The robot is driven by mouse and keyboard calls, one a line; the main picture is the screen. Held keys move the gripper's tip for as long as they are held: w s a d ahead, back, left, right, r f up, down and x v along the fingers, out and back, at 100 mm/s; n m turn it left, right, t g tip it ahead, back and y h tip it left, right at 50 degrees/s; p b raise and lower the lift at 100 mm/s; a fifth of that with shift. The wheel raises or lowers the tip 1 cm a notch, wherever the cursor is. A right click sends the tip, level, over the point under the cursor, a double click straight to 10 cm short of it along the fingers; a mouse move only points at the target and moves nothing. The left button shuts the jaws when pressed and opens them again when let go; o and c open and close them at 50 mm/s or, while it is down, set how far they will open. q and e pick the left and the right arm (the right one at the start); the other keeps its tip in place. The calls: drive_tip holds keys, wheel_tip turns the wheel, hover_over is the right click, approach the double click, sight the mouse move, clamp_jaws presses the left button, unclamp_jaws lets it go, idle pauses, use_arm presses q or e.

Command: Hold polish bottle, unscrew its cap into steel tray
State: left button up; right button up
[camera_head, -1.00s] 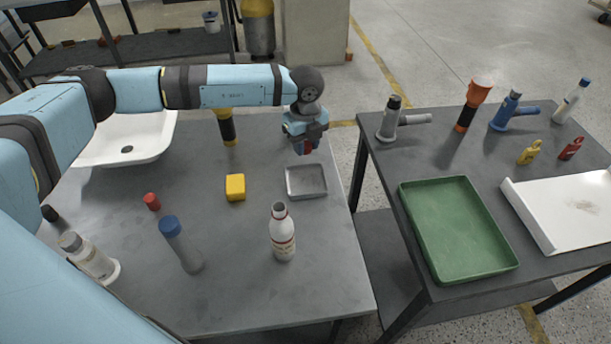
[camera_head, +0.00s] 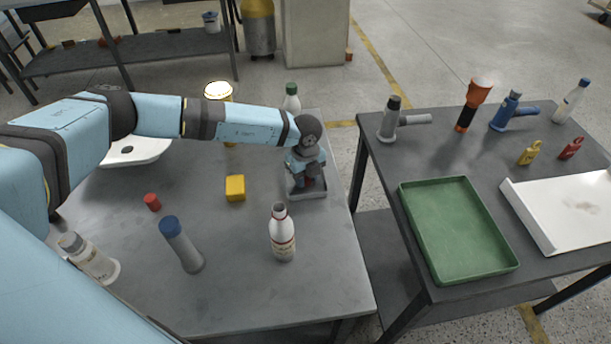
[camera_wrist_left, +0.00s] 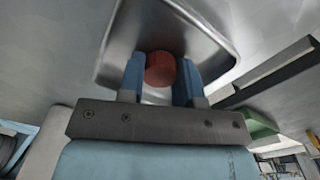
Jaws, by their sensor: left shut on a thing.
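My left gripper (camera_head: 307,184) is down over the steel tray (camera_head: 318,193). In the left wrist view its fingers (camera_wrist_left: 160,80) are shut on a red cap (camera_wrist_left: 160,68), with the steel tray (camera_wrist_left: 112,55) behind it. I cannot tell whether the cap touches the tray floor. A white bottle (camera_head: 283,243) with a label and a dark red band stands upright on the table, in front of the tray, with a bare pale neck; it appears to be the polish bottle. No gripper touches it. My right gripper is not in view.
A green-capped bottle (camera_head: 291,98) and a lit lamp (camera_head: 218,92) stand behind. A green tray (camera_head: 460,272) lies on the right table.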

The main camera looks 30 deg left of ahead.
use_arm(q)
drive_tip(key=shift+f, duration=0.2)
drive_tip(key=o, duration=1)
drive_tip(key=shift+r, duration=0.15)
